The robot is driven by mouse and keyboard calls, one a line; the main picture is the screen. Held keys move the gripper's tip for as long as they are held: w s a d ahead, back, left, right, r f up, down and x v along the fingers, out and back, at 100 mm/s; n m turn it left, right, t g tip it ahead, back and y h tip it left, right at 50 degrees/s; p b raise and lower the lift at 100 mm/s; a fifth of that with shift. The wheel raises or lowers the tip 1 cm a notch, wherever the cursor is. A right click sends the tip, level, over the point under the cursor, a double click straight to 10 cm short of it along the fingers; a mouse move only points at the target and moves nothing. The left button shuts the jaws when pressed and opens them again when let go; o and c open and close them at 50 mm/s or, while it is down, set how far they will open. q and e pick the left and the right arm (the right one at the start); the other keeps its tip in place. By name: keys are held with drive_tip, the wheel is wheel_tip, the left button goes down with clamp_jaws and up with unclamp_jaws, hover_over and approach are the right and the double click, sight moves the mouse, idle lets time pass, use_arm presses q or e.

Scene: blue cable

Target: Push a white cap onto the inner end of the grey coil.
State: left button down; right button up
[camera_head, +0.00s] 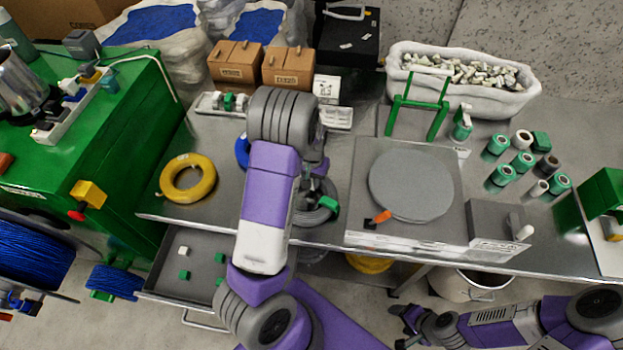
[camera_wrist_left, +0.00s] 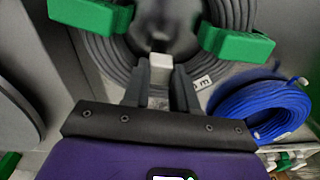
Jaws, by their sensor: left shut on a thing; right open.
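The grey coil (camera_head: 316,214) lies on the bench, partly hidden behind my left arm in the head view. In the left wrist view the grey coil (camera_wrist_left: 236,14) fills the top, with green clips on it. My left gripper (camera_wrist_left: 160,72) is shut on a small white cap (camera_wrist_left: 159,62) and points at the middle of the coil. A dark blurred shape lies just beyond the cap. I cannot tell whether the cap touches the coil's inner end. My right gripper (camera_head: 408,326) is open and empty, low in front of the bench.
A yellow coil (camera_head: 188,178) lies left on the bench. A blue coil (camera_wrist_left: 262,108) lies beside the grey one. An open drawer (camera_head: 205,246) holds a white cap (camera_head: 183,251) and several green pieces. A scale with a round plate (camera_head: 411,184) stands to the right.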

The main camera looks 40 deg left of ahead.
use_arm(q)
drive_tip(key=c, duration=0.7)
unclamp_jaws()
drive_tip(key=shift+o, duration=0.2)
drive_tip(key=shift+r, duration=0.1)
drive_tip(key=shift+r+p, duration=3)
drive_tip(key=shift+r, duration=0.4)
